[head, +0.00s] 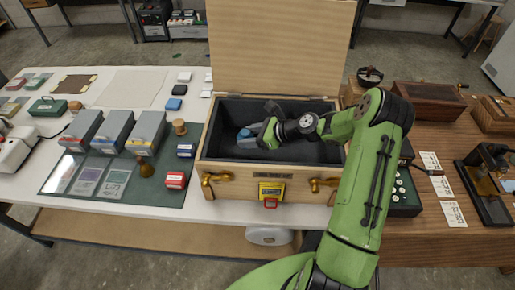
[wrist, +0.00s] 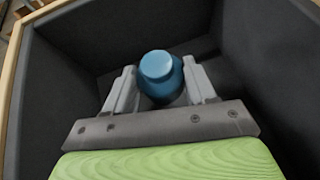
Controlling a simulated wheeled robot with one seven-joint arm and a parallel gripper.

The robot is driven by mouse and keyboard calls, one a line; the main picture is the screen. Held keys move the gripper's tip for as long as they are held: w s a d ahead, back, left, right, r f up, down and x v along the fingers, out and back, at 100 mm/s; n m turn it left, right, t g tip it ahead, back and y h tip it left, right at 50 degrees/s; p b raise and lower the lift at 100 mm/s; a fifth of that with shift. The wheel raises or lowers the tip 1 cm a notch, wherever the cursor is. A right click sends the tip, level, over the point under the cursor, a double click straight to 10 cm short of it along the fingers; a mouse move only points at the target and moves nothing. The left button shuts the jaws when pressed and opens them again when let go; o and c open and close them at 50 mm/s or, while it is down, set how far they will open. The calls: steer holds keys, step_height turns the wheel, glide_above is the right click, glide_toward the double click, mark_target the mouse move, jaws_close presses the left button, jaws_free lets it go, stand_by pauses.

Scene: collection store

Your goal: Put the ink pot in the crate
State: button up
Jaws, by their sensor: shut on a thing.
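The ink pot (wrist: 158,72) is a small round blue pot with a lighter blue lid. In the wrist view it sits between the two grey fingers of my gripper (wrist: 161,88), which are shut on it. In the head view the blue ink pot (head: 246,134) shows inside the crate, at the left end of my gripper (head: 250,138). The crate (head: 207,142) is a wooden box with a dark grey lining, and its lid stands open at the back. Dark lining walls surround the pot in the wrist view. I cannot tell whether the pot touches the crate floor.
Left of the crate, a white table (head: 100,190) holds grey boxes (head: 147,133), a green mat (head: 130,180) and small stamp-like blocks (head: 176,180). On the right, a wooden table (head: 440,240) carries brown boxes (head: 428,100) and paper cards. The crate's raised lid (head: 280,45) stands behind it.

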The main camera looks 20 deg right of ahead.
step_height(320, 180, down, 6)
steer(key=shift+w+r, duration=0.1)
steer(key=shift+r, duration=0.15)
steer(key=shift+f, duration=0.15)
steer(key=o, duration=1.1)
steer(key=shift+r, duration=0.3)
steer(key=v, duration=1.2)
steer(key=shift+f, duration=0.1)
